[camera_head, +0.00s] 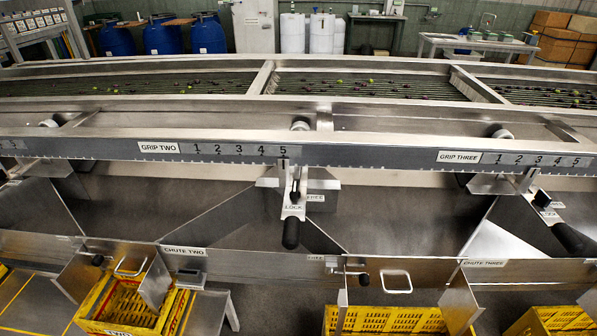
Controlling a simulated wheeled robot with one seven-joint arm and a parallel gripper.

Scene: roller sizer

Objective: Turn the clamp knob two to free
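The clamp of grip two hangs below the long metal rail (225,152), under the 5 of the scale marked GRIP TWO. Its black knob (291,235) is at the lower end of a short lever that points almost straight down. A white LOCK label (293,210) sits on the lever plate just above the knob. A FREE label (315,198) is on the metal plate to the right. My gripper is not in view, and nothing touches the knob.
A second clamp knob (573,239) under GRIP THREE leans to the lower right. Metal chutes (390,215) slope below the rail. Chute gates with handles (397,281) and yellow crates (385,319) stand in front. Dark and green fruit lie on the rollers behind.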

